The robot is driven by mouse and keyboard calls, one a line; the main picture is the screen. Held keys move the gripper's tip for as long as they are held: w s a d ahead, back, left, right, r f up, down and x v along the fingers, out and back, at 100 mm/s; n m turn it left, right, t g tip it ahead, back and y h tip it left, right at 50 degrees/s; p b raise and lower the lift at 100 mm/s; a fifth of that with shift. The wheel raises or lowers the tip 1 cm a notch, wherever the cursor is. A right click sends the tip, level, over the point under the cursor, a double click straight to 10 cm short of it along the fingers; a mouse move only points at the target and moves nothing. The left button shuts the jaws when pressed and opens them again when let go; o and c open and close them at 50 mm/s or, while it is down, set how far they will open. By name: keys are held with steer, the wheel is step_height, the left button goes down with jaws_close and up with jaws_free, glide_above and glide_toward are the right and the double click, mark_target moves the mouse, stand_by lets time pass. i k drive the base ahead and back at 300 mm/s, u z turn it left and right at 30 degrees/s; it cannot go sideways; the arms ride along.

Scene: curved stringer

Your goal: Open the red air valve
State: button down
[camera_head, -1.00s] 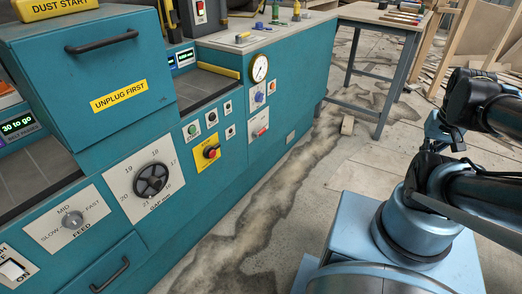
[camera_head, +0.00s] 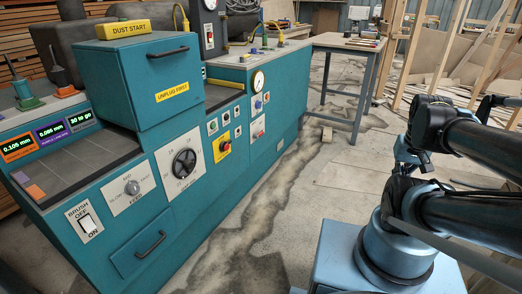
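My arm is folded at the right of the head view, well apart from the cabinet. My gripper cannot be made out in this view, and nothing touches the handle.
A yellow-plated red stop button (camera_head: 223,147), a black gap handwheel (camera_head: 184,162) and a feed knob (camera_head: 132,187) are on the same front. A workbench (camera_head: 345,45) stands beyond.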

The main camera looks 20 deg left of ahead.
mark_target(256, 136)
steer(key=k, duration=1.05)
steer(key=u, duration=0.85)
steer(key=i, duration=1)
